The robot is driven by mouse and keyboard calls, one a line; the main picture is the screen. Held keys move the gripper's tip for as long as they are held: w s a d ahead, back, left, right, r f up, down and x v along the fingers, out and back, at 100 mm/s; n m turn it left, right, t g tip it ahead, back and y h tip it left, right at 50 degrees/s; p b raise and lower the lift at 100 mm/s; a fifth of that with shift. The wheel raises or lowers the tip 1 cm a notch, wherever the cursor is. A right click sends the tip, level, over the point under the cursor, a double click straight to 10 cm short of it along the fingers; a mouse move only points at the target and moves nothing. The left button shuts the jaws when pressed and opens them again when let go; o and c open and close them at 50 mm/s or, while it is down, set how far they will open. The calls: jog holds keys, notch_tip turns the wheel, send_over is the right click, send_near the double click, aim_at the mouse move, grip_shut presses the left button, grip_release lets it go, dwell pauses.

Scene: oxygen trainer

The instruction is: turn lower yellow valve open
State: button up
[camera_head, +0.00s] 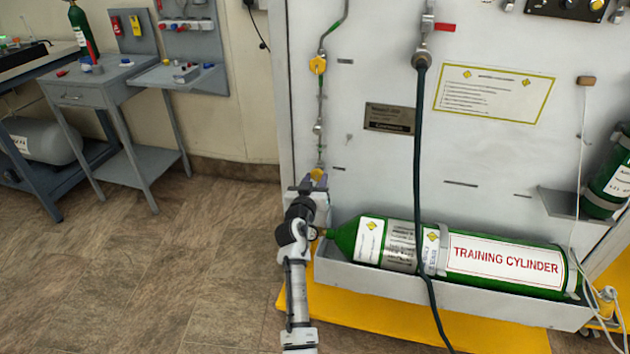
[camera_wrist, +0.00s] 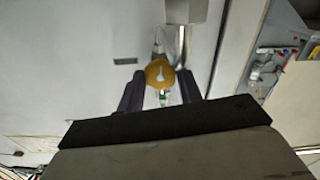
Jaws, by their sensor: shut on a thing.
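The lower yellow valve (camera_head: 317,173) sits on the thin vertical pipe at the left edge of the white panel. In the head view my gripper (camera_head: 314,184) is at it and hides part of it. In the wrist view the yellow valve knob (camera_wrist: 160,73) shows a pale handle-shaped mark on its face. It sits between the two dark fingers of my gripper (camera_wrist: 160,90), which are shut on it. An upper yellow valve (camera_head: 318,65) is higher on the same pipe, apart from my gripper.
A green training cylinder (camera_head: 505,262) lies in a grey tray (camera_head: 450,298) to the right of my gripper. A dark hose (camera_head: 418,180) hangs down the panel. Yellow base plates (camera_head: 400,318) are below. Open floor (camera_head: 190,270) is on the left, with a grey table (camera_head: 95,85) beyond.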

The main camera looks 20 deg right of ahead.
jog(key=shift+n, duration=0.7)
jog(key=o, duration=1)
jog(key=b+v, duration=0.1)
jog(key=v, duration=1.2)
jog(key=shift+s+a, duration=0.25)
jog(key=shift+s, duration=0.1)
